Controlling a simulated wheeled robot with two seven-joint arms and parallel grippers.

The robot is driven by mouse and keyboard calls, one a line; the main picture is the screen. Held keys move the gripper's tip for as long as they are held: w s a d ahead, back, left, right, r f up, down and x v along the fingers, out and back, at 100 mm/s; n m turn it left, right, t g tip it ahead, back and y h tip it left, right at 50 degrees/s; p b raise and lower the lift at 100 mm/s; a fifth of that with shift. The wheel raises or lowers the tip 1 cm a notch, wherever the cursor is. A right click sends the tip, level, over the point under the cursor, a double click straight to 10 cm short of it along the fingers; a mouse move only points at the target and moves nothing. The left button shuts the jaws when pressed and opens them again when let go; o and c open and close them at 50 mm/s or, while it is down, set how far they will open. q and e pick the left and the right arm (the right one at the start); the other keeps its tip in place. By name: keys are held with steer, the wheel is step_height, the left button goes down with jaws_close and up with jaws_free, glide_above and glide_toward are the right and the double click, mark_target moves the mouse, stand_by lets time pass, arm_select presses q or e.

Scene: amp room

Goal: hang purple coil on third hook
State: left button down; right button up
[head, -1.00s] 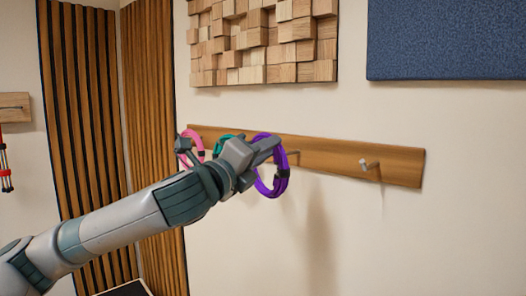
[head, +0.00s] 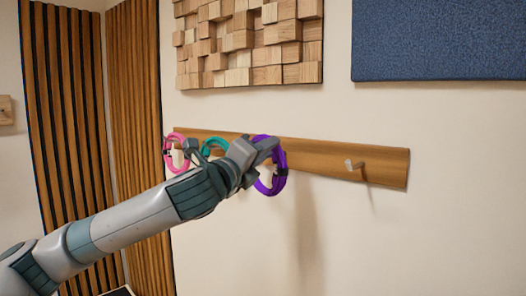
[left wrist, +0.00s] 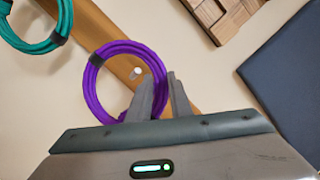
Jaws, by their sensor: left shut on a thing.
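The purple coil (head: 279,181) is in my left gripper (head: 272,146), in front of the wooden hook rail (head: 325,162). The left wrist view shows my left gripper (left wrist: 162,92) shut on the lower right part of the purple coil (left wrist: 96,79). A pale hook tip (left wrist: 136,73) shows inside the coil's opening there. I cannot tell whether the coil is around this hook or still in front of it. In the head view this third hook is hidden behind the coil and gripper. My right gripper is not in view.
A pink coil (head: 169,151) and a teal coil (head: 209,143) hang to the left on the rail. A bare hook (head: 355,165) stands to the right. A wooden block panel (head: 250,45) and a blue panel (head: 440,40) are above. The wall below is clear.

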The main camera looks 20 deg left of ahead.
arm_select(q)
steer(key=shift+f+x, duration=0.15)
steer(key=shift+x, duration=0.55)
steer(key=shift+f+x, duration=0.1)
steer(key=shift+x, duration=0.65)
steer(key=shift+w+d+f+b, duration=0.3)
steer(key=shift+f, duration=0.25)
steer(key=shift+w+d+f, duration=0.1)
steer(key=shift+w+f, duration=0.15)
steer(key=shift+f, duration=0.4)
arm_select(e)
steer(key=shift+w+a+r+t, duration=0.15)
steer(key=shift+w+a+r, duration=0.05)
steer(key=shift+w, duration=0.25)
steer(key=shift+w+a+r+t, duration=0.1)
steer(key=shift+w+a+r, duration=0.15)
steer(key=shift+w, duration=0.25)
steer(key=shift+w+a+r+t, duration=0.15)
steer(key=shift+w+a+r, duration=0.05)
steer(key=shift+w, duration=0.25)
arm_select(q)
steer(key=c, duration=1.5)
jaws_free()
steer(key=shift+f, duration=0.1)
steer(key=shift+c, duration=0.2)
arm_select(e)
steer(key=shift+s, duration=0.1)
